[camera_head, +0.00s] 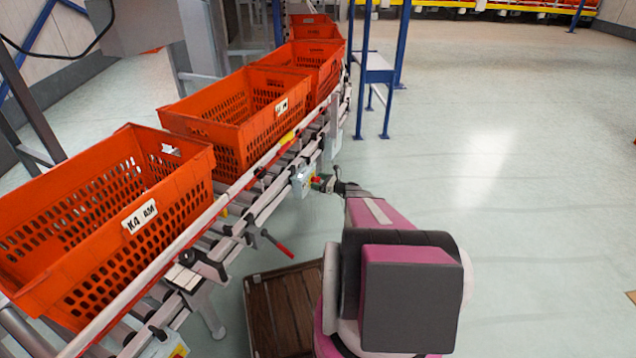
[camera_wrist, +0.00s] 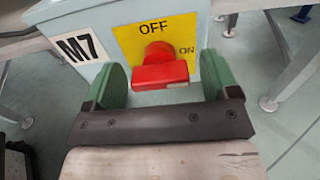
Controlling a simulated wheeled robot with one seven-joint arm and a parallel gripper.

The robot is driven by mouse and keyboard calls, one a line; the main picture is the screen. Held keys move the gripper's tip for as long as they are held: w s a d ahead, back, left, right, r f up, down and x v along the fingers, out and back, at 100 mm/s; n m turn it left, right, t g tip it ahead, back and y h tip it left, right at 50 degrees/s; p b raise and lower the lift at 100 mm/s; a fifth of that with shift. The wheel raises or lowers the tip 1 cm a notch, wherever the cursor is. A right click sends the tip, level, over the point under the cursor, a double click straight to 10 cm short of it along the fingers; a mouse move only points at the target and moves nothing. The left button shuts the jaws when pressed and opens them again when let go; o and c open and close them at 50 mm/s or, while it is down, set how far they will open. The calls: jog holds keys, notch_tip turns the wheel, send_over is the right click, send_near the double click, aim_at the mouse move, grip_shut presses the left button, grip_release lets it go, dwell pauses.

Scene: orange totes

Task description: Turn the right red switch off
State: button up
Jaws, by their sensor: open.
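The red switch (camera_wrist: 160,68) is on a yellow plate (camera_wrist: 186,32) marked OFF and ON, on a grey box labelled M7 (camera_wrist: 98,22). Its handle lies roughly horizontal in the wrist view, with its right end below the ON mark. My gripper (camera_wrist: 160,82) is open, with one green finger on each side of the handle and visible gaps between. In the head view my gripper (camera_head: 324,183) is at the small switch box (camera_head: 302,181) on the conveyor's side. The switch itself is too small to make out there.
Orange totes (camera_head: 150,215) stand along the conveyor (camera_head: 240,205) at the left. A red-tipped lever (camera_head: 284,247) sticks out below its rail. A brown slatted platform (camera_head: 285,310) lies on the floor beside my arm. A blue-legged stand (camera_head: 376,75) is farther back. The floor at right is clear.

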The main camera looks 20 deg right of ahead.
jog(key=shift+w+a, duration=0.1)
jog(key=shift+a, duration=0.05)
jog(key=shift+c, duration=0.3)
jog(key=c, duration=0.9)
jog(key=shift+o, duration=0.2)
